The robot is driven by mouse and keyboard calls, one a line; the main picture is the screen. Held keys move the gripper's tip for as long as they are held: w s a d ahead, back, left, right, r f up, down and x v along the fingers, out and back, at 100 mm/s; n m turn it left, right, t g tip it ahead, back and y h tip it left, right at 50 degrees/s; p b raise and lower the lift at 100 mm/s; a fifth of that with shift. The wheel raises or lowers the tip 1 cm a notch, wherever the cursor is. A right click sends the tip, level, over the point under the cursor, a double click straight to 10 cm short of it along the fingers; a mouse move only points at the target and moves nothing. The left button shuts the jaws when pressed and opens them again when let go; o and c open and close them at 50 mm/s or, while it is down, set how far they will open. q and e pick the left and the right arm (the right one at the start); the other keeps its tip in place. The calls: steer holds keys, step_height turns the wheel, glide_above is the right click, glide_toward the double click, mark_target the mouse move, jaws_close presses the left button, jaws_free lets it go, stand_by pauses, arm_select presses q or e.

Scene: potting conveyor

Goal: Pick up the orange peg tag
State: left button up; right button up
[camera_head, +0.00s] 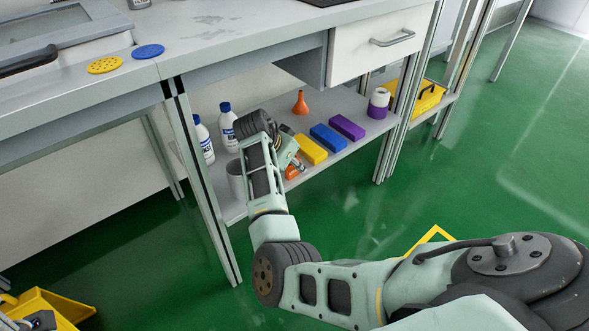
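My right arm reaches over the shelf under the bench. Its gripper (298,160) is at the front left part of the shelf, beside a yellow block (310,149). An orange piece (291,173) shows just below the gripper, partly hidden by it. I cannot tell whether it is the orange peg tag, nor whether the gripper touches it. The fingers are small and partly hidden, so I cannot see if they are open or shut. My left gripper is not in view.
The shelf (345,103) also holds a blue block (328,138), a purple block (347,128), an orange funnel (300,103), white bottles (228,127) and a purple-and-white roll (378,103). A bench leg (209,190) stands left of my arm. Green floor in front is mostly clear.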

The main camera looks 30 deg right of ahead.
jaws_close()
stand_by(0.5)
